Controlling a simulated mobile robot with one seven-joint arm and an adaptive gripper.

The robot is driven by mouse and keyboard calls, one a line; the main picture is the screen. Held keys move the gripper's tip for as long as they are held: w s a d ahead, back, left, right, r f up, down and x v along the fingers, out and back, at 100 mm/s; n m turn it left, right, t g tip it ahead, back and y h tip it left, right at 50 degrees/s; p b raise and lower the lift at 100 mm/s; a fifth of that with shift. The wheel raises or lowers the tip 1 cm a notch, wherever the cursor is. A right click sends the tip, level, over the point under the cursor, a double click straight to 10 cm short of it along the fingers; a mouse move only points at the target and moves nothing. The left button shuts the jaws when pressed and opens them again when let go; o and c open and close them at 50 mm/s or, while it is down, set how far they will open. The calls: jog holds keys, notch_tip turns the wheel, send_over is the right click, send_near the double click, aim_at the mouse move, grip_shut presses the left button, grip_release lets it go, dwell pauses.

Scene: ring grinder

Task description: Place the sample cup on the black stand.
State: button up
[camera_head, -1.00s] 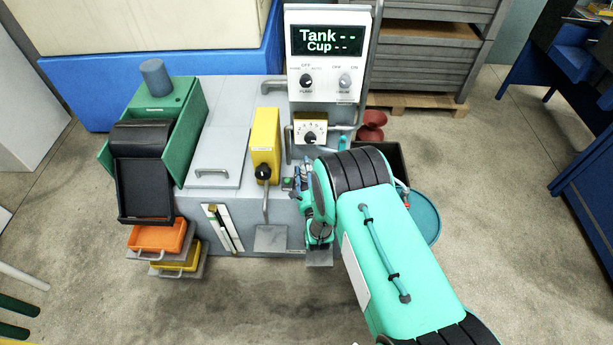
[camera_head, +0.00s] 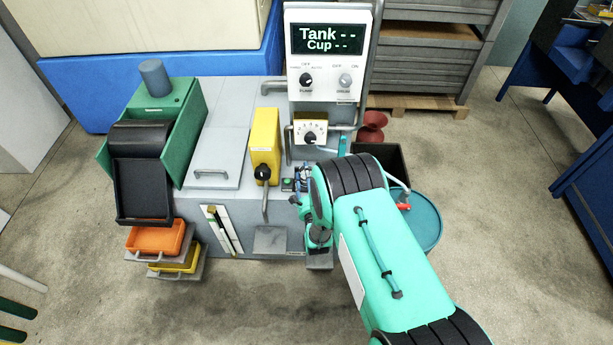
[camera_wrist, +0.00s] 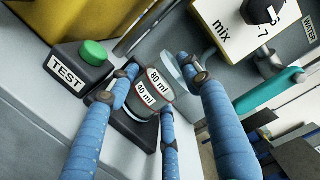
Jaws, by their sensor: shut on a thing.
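The sample cup (camera_wrist: 152,88) is clear, with white labels reading 80 ml and 40 ml. My gripper (camera_wrist: 160,84) has blue fingers, shut around the cup's sides in the wrist view. The black stand (camera_wrist: 128,131) shows as a dark block partly behind the cup's lower end and a finger. I cannot tell whether the cup touches it. In the head view my gripper (camera_head: 303,190) is at the front right of the grey machine, mostly behind my own arm, and the cup is hidden there.
A TEST box (camera_wrist: 76,70) with a green button is close left of the fingers. The mix dial panel (camera_wrist: 240,27) and a teal pipe (camera_wrist: 268,92) are at the right. A yellow box (camera_head: 265,145) with a lever stands left of my gripper in the head view.

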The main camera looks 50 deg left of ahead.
jog(key=o, duration=1.1)
jog(key=shift+f, duration=0.1)
jog(key=p+v, duration=0.2)
jog(key=v, duration=1)
dwell(0.4)
